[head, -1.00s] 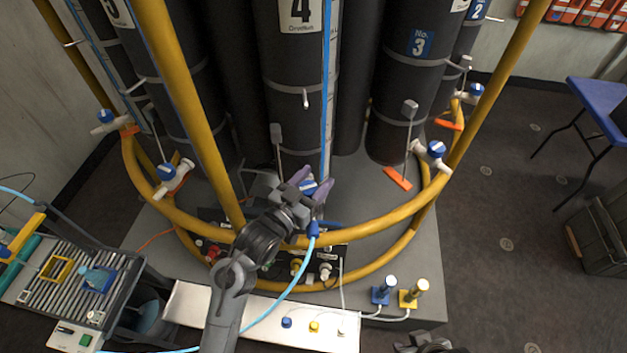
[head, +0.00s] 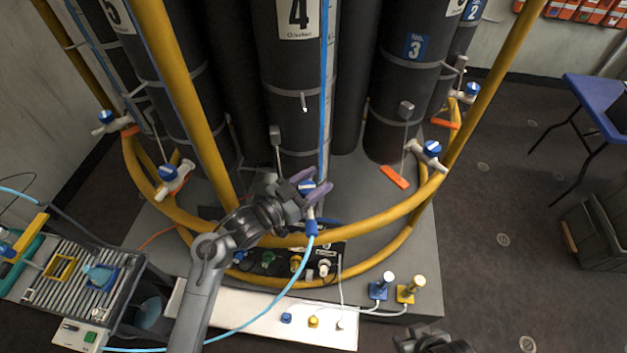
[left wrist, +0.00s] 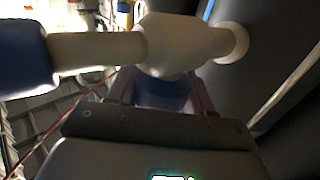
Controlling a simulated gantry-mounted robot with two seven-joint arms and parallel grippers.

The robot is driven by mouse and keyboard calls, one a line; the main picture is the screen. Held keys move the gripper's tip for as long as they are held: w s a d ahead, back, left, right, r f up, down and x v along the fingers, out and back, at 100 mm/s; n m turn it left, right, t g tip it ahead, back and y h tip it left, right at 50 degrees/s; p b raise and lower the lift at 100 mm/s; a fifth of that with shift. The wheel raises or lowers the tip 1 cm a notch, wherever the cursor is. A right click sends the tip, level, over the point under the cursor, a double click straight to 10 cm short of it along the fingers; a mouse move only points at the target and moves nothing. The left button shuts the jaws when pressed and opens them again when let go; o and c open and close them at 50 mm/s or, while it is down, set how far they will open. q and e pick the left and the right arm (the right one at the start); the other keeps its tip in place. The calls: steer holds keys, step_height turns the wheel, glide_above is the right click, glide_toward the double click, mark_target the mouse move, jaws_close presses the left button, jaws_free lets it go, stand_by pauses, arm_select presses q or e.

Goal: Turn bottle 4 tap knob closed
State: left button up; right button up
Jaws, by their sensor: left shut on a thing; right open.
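A light blue hose (head: 284,292) hangs from a blue fitting (head: 311,228) under the tap. My right gripper (head: 410,340) is open and empty at the bottom edge, partly cut off.
Yellow rails (head: 388,220) curve around the bottles and the grey base. Other blue-knobbed taps (head: 431,149) stand on both sides. A fitting panel (head: 296,264) lies below my left gripper. Blue and yellow plugs (head: 405,294) stand at front right. A cart (head: 75,275) is at left.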

arm_select(q)
steer(key=o, duration=0.7)
steer(key=v, duration=1)
steer(key=shift+s+a+p, duration=0.2)
steer(key=shift+a+p, duration=0.1)
steer(key=shift+a, duration=0.05)
